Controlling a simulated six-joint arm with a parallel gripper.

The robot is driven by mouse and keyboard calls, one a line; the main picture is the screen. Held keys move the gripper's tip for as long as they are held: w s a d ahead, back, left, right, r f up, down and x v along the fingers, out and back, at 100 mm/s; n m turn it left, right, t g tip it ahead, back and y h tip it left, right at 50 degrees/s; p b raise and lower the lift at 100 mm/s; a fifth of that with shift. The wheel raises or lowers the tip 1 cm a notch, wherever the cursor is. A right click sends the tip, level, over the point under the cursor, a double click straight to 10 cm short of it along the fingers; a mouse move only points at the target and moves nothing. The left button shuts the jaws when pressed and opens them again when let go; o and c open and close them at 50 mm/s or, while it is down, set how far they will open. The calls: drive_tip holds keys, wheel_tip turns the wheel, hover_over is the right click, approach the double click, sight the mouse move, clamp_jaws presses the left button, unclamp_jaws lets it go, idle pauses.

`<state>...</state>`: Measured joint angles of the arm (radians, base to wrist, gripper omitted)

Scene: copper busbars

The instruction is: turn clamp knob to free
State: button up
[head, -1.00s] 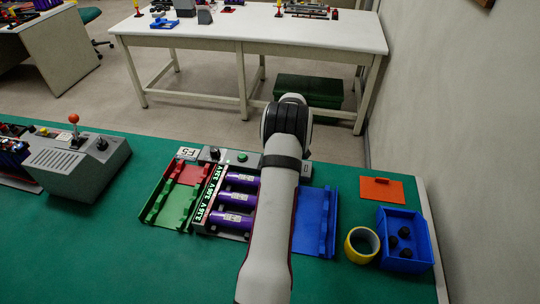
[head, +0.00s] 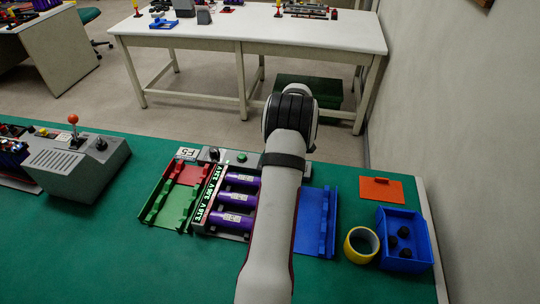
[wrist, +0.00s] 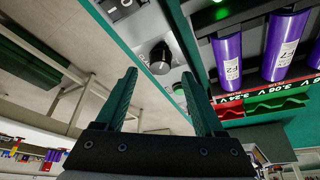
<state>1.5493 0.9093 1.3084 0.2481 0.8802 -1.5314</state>
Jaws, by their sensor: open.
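In the head view a small dark knob (head: 213,154) stands on the panel behind the cells. My gripper (wrist: 158,73) is open, with two dark green fingers. In the wrist view the knob appears between the fingertips, apparently just beyond them, with a gap on both sides. I cannot tell the knob's exact angle. In the head view my arm hides the gripper.
Purple cells (head: 236,199) lie in the holder beside lit voltage readouts. A green button (head: 242,157) sits near the knob. A red and green tray (head: 177,205) is left, a blue tray (head: 314,222) right. Yellow tape (head: 361,245) and a blue bin (head: 404,226) stand farther right.

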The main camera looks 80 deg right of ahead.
drive_tip(key=v, duration=1.2)
drive_tip(key=shift+s, duration=0.1)
